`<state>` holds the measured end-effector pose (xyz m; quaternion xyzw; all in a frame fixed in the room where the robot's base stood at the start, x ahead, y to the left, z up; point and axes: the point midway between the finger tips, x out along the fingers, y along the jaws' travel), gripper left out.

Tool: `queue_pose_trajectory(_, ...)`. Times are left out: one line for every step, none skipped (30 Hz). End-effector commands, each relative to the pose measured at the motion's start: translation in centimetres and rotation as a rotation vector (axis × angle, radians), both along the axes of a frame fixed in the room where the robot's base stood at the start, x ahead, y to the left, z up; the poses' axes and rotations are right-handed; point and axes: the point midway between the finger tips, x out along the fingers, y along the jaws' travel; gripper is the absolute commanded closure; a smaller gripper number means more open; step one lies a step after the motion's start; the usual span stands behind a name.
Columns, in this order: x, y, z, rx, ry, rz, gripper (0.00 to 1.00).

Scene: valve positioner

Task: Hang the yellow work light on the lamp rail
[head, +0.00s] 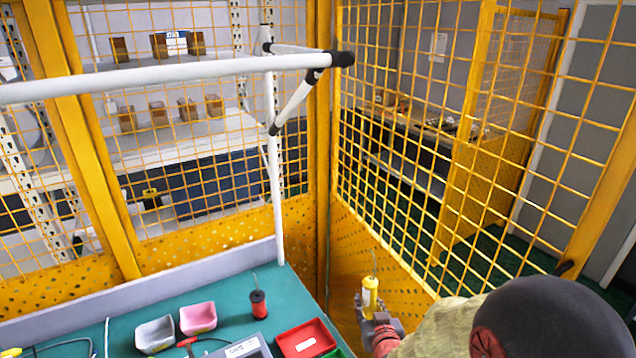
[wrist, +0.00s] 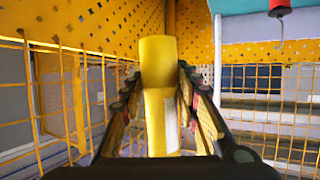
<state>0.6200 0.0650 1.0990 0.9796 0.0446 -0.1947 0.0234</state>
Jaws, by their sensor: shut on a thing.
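The yellow work light (head: 370,297) is upright in my gripper (head: 378,322), with its thin wire hook pointing up. In the wrist view the yellow work light (wrist: 157,105) stands between the two fingers, which are closed on its sides. My gripper is to the right of the bench, in front of the yellow mesh fence. The lamp rail (head: 170,76) is a white tube running across the upper left, with a black end joint. It is well above and left of the light, which is apart from it. The lower end of the light is partly hidden by my gripper.
A red work light (head: 258,303) stands on the green bench (head: 240,280). A grey bin (head: 155,335), a pink bin (head: 198,318) and a red tray (head: 305,340) are nearby. A white post (head: 274,180) rises at the bench's back corner. Yellow mesh panels (head: 400,130) close off the back and right.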

Motion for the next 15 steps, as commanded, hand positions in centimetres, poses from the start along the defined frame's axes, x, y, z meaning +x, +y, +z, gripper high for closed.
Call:
queue_pose_trajectory(0.6, 1.1, 3.8, 0.002, -0.012, 0.015, 1.00)
queue_pose_trajectory(0.8, 1.6, 5.4, 0.001, -0.012, 0.022, 1.00)
queue_pose_trajectory(1.0, 2.3, 7.4, 0.001, -0.011, 0.033, 1.00)
queue_pose_trajectory(1.1, 2.8, 8.9, 0.001, -0.011, 0.040, 1.00)
queue_pose_trajectory(1.2, 3.3, 10.5, 0.002, -0.010, 0.047, 1.00)
queue_pose_trajectory(1.2, 4.0, 12.5, 0.003, -0.010, 0.058, 1.00)
queue_pose_trajectory(1.2, 4.5, 14.0, 0.004, -0.010, 0.066, 1.00)
queue_pose_trajectory(1.2, 5.1, 15.6, 0.006, -0.009, 0.074, 1.00)
queue_pose_trajectory(1.0, 5.7, 17.6, 0.007, -0.008, 0.085, 1.00)
queue_pose_trajectory(0.9, 6.2, 19.2, 0.008, -0.009, 0.094, 1.00)
queue_pose_trajectory(0.7, 6.8, 20.6, 0.009, -0.008, 0.103, 1.00)
queue_pose_trajectory(0.5, 7.4, 22.7, 0.011, -0.008, 0.114, 1.00)
queue_pose_trajectory(0.2, 7.9, 24.2, 0.013, -0.007, 0.123, 1.00)
queue_pose_trajectory(-0.1, 8.4, 25.7, 0.014, -0.007, 0.132, 1.00)
queue_pose_trajectory(-0.5, 9.0, 27.7, 0.017, -0.006, 0.145, 1.00)
